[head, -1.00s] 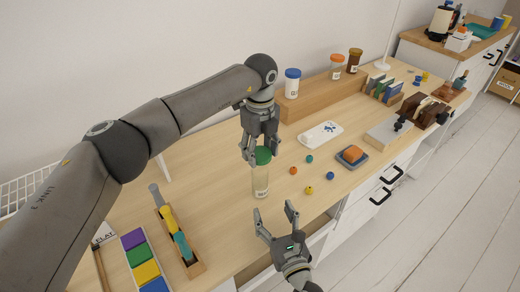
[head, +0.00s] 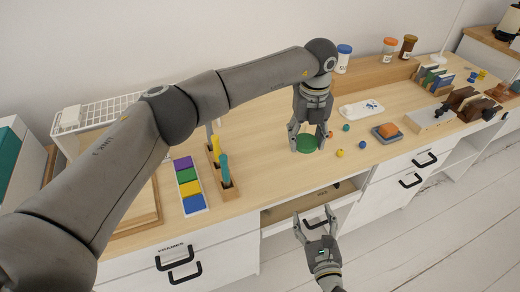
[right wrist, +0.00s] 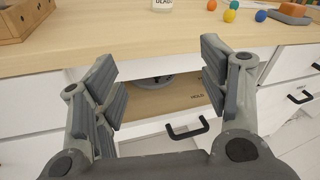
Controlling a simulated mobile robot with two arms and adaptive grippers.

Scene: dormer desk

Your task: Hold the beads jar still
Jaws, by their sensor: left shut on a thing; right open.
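The beads jar stands on the desk near its front edge. Its green lid (head: 306,143) shows in the head view, while its body is hard to make out there. The lower part of the jar with its label (right wrist: 162,4) shows at the top of the right wrist view. My left gripper (head: 308,138) points down from above, its fingers shut on the jar at the lid. My right gripper (head: 315,220) is open and empty in front of the desk, lower than the desktop. Its spread fingers fill the right wrist view (right wrist: 160,78).
Below the desktop is an open-fronted drawer (right wrist: 187,127) with a black handle and something grey inside. Loose beads (head: 340,153) lie right of the jar. A white tray (head: 361,109) lies behind. A wooden holder with upright tools (head: 226,187) and a colour-block strip (head: 190,187) stand left.

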